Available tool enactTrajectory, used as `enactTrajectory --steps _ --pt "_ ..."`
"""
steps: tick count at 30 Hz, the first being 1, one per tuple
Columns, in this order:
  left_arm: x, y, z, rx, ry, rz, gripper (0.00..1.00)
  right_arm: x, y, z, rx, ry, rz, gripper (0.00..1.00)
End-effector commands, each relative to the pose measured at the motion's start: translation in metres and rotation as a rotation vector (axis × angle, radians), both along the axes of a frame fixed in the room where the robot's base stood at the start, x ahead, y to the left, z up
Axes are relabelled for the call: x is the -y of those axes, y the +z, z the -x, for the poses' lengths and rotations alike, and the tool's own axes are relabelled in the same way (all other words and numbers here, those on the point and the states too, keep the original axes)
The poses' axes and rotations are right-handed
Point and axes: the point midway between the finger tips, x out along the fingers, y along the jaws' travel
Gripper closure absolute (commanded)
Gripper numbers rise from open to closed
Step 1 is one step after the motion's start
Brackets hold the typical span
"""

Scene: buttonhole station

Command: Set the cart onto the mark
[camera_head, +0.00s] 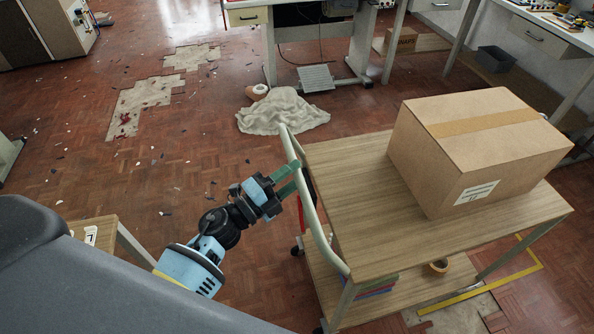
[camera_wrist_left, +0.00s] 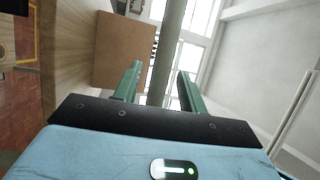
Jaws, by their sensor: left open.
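The cart (camera_head: 352,195) is a two-shelf wooden trolley with a pale green handle bar (camera_head: 310,205) along its left side. Yellow tape on the floor, the mark (camera_head: 452,298), shows as a corner under and beside the cart's right end; the rest is hidden. My left gripper (camera_head: 292,178) is open at the handle, its green fingers reaching the bar. In the left wrist view the bar (camera_wrist_left: 170,50) runs between the two open fingers (camera_wrist_left: 158,88); contact cannot be told. My right gripper is not in view.
A large cardboard box (camera_head: 480,140) sits on the cart top. Workbenches stand behind. The floor to the left is mostly open, with scattered chips and broken parquet.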

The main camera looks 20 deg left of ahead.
Motion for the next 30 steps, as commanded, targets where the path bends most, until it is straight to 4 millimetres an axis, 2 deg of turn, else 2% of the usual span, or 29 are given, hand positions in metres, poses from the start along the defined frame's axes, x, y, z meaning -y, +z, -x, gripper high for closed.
enactTrajectory --steps 6,14,24,30 --pt "0.0089 0.0022 -0.0130 -0.001 0.000 0.000 0.59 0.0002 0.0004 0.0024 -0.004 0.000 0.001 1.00" --pt "0.0097 0.0021 -0.0138 -0.002 0.000 0.000 0.59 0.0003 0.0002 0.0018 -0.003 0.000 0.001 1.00" --pt "0.0095 0.0020 -0.0137 -0.002 0.000 0.000 1.00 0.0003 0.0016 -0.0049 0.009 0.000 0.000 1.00" --pt "0.0095 0.0019 -0.0137 -0.002 0.000 0.000 1.00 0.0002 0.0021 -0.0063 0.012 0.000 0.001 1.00"
